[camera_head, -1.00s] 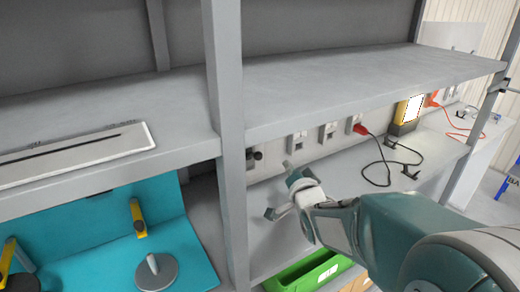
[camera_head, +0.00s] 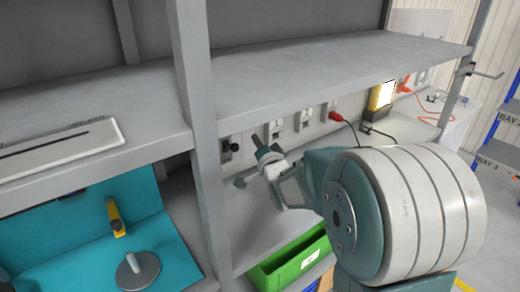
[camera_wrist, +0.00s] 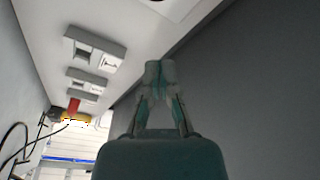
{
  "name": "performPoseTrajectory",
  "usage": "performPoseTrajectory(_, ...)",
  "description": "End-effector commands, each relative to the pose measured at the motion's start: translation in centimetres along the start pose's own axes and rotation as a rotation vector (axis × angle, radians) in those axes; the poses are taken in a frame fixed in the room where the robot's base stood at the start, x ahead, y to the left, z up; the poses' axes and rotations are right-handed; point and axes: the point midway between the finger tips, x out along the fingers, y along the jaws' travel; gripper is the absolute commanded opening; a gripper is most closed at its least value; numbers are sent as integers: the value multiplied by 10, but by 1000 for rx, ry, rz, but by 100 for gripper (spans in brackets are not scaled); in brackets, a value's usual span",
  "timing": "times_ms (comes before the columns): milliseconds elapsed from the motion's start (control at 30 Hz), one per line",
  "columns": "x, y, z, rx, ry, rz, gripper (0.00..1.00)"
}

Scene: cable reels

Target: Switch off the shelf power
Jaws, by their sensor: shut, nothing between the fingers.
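A row of switches and sockets runs along the back panel under the grey shelf. At its left end is a plate with a black rotary knob (camera_head: 228,148). To its right are a pale socket plate (camera_head: 273,130) and another plate (camera_head: 304,120). My gripper (camera_head: 262,150) is shut and empty. In the head view it appears just right of the knob and below the nearest socket plate, and I cannot tell whether it touches the panel. In the wrist view its closed fingertips (camera_wrist: 159,70) lie right of the socket plates (camera_wrist: 95,47).
A red plug (camera_head: 335,116) with a black cable and a lit yellow lamp (camera_head: 381,95) are further right. A green bin (camera_head: 290,262) sits below. The grey shelf (camera_head: 330,72) overhangs the panel, and a grey post (camera_head: 200,150) stands left of the knob.

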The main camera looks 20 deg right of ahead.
Motion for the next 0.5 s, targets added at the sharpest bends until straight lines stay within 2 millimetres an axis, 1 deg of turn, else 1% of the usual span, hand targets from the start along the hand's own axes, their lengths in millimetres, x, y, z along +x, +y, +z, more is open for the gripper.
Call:
performPoseTrajectory(33, 9, 0, 1, 0, -1, 0, 0)
performPoseTrajectory(100, 20, 0, 1, 0, -1, 0, 0)
performPoseTrajectory(267, 43, 0, 1, 0, -1, 0, 0)
performPoseTrajectory(400, 36, -1, 19, 1, -3, 0, 0)
performPoseTrajectory(500, 33, -1, 28, 2, -2, 0, 0)
